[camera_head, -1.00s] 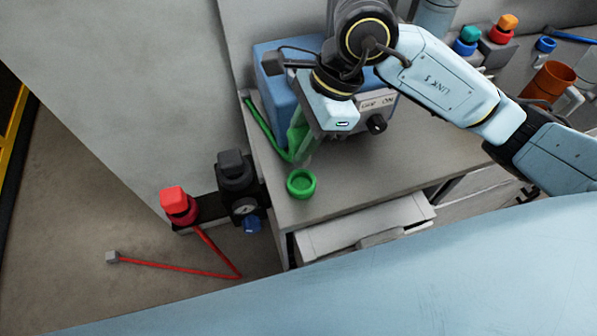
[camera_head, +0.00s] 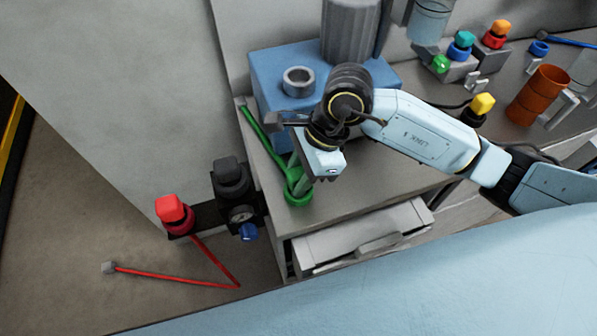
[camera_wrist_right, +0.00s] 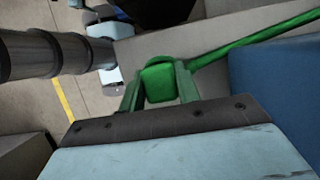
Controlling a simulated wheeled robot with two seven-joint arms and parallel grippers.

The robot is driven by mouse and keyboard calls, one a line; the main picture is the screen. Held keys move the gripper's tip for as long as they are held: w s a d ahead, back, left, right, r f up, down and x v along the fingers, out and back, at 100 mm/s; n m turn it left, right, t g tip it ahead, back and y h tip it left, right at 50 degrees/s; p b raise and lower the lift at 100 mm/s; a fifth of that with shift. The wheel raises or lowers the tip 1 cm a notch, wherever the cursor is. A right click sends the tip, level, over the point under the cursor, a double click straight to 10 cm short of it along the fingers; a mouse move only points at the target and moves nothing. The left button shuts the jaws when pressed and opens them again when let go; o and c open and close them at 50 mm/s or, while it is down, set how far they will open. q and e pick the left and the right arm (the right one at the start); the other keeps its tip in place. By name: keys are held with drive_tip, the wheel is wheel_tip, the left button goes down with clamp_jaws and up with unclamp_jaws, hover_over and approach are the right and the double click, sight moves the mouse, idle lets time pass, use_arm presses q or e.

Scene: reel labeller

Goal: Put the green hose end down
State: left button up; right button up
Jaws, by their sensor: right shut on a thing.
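My right gripper (camera_head: 303,180) is shut on the green hose end (camera_wrist_right: 160,84), which shows as a green block between the two fingers in the right wrist view. In the head view the gripper is at the near left corner of the bench, at the green ring holder (camera_head: 298,199). The gripper partly covers the hose end and the ring there, so I cannot tell whether the end sits inside the ring or just above it. The green hose (camera_head: 262,132) runs from the hose end back along the bench's left edge. My left gripper is not in view.
The blue machine (camera_head: 268,75) stands just behind the gripper. A black regulator with a gauge (camera_head: 241,214) and a red-capped fitting (camera_head: 173,212) are left of the bench corner. A red hose (camera_head: 180,275) lies below them. Coloured caps and an orange cup (camera_head: 538,95) are at right.

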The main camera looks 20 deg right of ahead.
drive_tip(key=shift+f, duration=0.15)
drive_tip(key=o, duration=1.1)
drive_tip(key=shift+c, duration=0.2)
drive_tip(key=shift+d+r, duration=0.1)
drive_tip(key=shift+r, duration=0.35)
drive_tip(key=v, duration=1.1)
drive_tip(key=shift+r+p, duration=0.2)
drive_tip(key=shift+p, duration=0.25)
drive_tip(key=shift+s+d+f, duration=0.1)
drive_tip(key=shift+s+d, duration=0.05)
